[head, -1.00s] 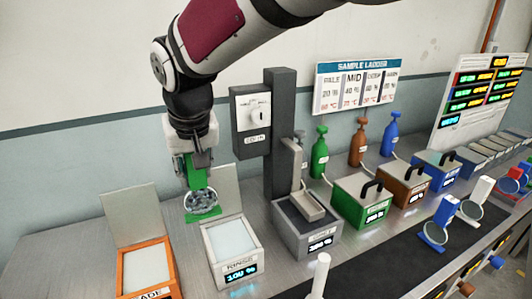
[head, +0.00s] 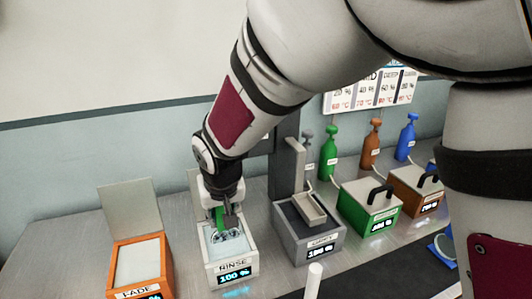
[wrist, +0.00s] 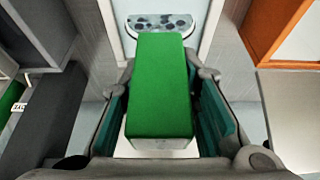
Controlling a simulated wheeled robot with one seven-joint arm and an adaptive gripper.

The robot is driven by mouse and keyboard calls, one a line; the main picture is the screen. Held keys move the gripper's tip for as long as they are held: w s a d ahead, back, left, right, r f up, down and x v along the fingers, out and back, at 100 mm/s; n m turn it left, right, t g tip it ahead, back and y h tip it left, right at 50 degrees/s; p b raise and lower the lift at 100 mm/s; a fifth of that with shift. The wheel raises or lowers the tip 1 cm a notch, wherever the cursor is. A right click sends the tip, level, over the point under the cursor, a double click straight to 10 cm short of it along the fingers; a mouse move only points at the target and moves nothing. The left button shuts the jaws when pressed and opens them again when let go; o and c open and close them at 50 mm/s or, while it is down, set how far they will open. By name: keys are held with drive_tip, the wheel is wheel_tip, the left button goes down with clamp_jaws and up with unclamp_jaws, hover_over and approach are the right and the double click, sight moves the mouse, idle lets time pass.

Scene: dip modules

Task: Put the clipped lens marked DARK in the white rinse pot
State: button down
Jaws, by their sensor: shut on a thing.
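My gripper (head: 222,208) is shut on a green clip (wrist: 160,85), which also shows in the head view (head: 230,216). The clip carries a round, grey speckled lens (wrist: 160,22). In the head view the lens (head: 228,240) is at the opening of the white rinse pot (head: 233,268), labelled RINSE and reading 100 %. I cannot tell how deep it sits in the pot. No DARK mark is readable on the lens or clip. In the wrist view, part of the lens is hidden behind the clip.
An orange FADE pot (head: 142,268) with a raised lid stands to the left. A grey pot (head: 308,240) stands close to the right, with green (head: 368,212) and brown (head: 415,190) lidded boxes beyond. A white post (head: 314,280) stands in front.

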drive_tip(key=shift+f, duration=2.05)
drive_tip(key=shift+f, duration=0.15)
drive_tip(key=c, duration=1.2)
unclamp_jaws()
